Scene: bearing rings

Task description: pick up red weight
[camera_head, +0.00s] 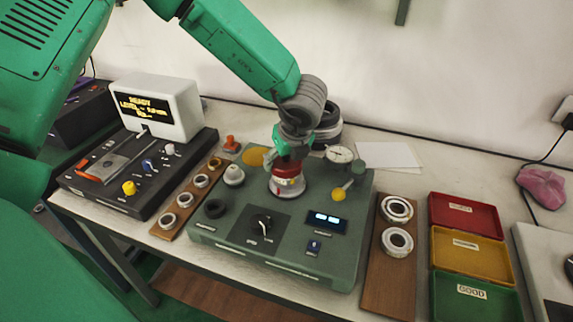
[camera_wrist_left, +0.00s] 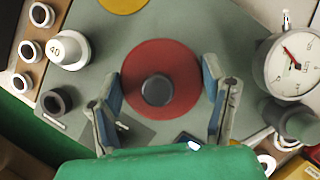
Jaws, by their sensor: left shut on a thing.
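The red weight (camera_head: 288,170) is on the green instrument panel (camera_head: 225,228), above a pale round base. In the left wrist view it is a wide red disc (camera_wrist_left: 183,64) with a dark round knob in the middle. My left gripper (camera_head: 286,157) comes down on it from above. In the left wrist view the two fingers of my left gripper (camera_wrist_left: 162,92) stand on opposite sides of the disc and are shut on it. The fingers partly hide the top of the weight in the head view. I cannot tell whether it is lifted. My right gripper is not in view.
A white weight marked 40 (camera_wrist_left: 68,50) stands left of the red one. Wooden boards with rings flank the panel. Red, yellow and green trays (camera_head: 434,243) lie at right.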

